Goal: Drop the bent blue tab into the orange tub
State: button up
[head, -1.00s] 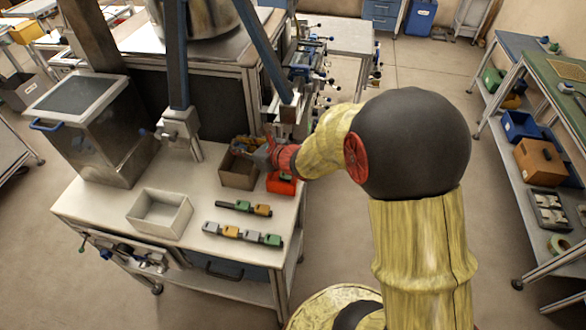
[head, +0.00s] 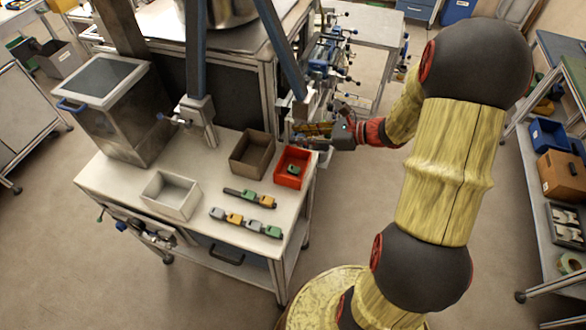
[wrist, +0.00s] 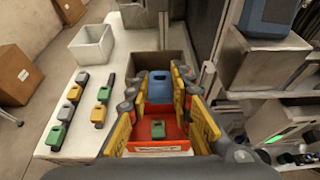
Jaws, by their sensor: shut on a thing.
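The orange tub (head: 292,168) stands at the right end of the white bench top, with a green tab (head: 293,170) inside. In the wrist view the tub (wrist: 178,132) lies below and between my fingers. My gripper (head: 312,130) is raised, appearing up and to the right of the tub in the head view. In the wrist view my gripper (wrist: 160,88) is shut on the blue tab (wrist: 159,86), held between the yellow fingertips. The fingers hide the tab's sides, and I cannot make out its bend. In the head view I cannot clearly see it.
An open brown box (head: 252,154) stands left of the tub, and a white box (head: 170,195) farther left. Two rows of coloured tabs (head: 246,222) lie in front. Metal frame posts (head: 272,50) and fittings rise behind the tub. The bench front right is clear.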

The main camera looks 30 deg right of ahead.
notch_tip(320, 180, down, 5)
jog(key=b, duration=0.4)
jog(key=shift+f, duration=0.15)
jog(key=o, duration=0.8)
jog(key=v, duration=1.2)
